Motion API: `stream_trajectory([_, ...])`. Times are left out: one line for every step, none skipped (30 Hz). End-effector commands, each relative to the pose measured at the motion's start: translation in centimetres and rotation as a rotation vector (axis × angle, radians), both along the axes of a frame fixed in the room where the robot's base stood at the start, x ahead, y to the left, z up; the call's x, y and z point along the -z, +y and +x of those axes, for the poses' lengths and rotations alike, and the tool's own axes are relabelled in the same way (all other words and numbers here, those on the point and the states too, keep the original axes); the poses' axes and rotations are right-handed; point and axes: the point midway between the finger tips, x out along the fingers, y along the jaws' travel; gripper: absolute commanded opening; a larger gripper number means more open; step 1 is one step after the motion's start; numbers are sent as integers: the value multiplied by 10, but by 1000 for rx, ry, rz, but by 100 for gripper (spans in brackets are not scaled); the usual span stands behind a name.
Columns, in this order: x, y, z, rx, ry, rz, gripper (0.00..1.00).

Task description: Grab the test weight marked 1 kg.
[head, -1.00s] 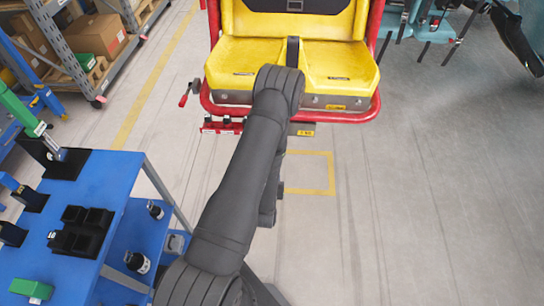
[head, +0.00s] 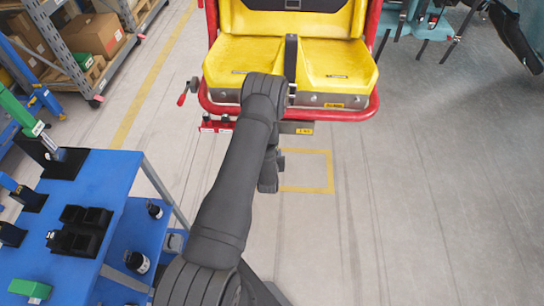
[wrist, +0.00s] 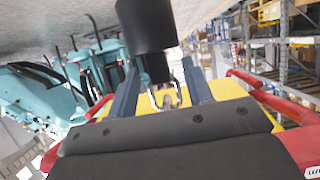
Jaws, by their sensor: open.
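Two small dark cylinders with pale bands, which look like test weights, stand on the blue cart's lower level in the head view: one farther back (head: 154,209), one nearer (head: 138,262). Their markings are too small to read, so I cannot tell which is 1 kg. My gripper (wrist: 160,64) shows in the wrist view as two blue-grey fingers, spread apart. A dark cylinder (wrist: 146,25) is close to the camera there; I cannot tell what it is. In the head view my gripper is hidden, and my arm reaches toward the train seat, away from the cart.
The yellow train seat (head: 240,58) with its red frame is ahead. The blue cart (head: 110,180) at left carries black holders (head: 88,217) and a green block (head: 30,288). Shelving with cartons (head: 95,37) stands at back left.

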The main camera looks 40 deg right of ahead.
Motion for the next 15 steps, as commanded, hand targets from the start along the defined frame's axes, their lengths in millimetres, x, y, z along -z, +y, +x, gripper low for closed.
stream_trajectory([3,-5,5,-1,0,-1,46])
stream_trajectory([5,-7,7,-1,0,0,46])
stream_trajectory([6,-9,10,-1,1,0,46])
stream_trajectory([7,-11,11,-1,1,0,46])
stream_trajectory([8,-12,13,-1,2,1,46])
stream_trajectory([8,-13,14,-1,1,0,46])
stream_trajectory([9,-14,14,-1,0,1,46])
stream_trajectory([9,-14,15,0,1,1,46])
stream_trajectory([9,-14,15,0,1,1,46])
stream_trajectory([9,-14,15,0,1,1,46])
stream_trajectory([9,-14,14,0,1,1,46])
stream_trajectory([9,-14,14,0,1,1,46])
stream_trajectory([9,-14,14,0,1,1,46])
stream_trajectory([9,-14,14,0,1,1,42])
stream_trajectory([9,-14,14,0,1,1,34])
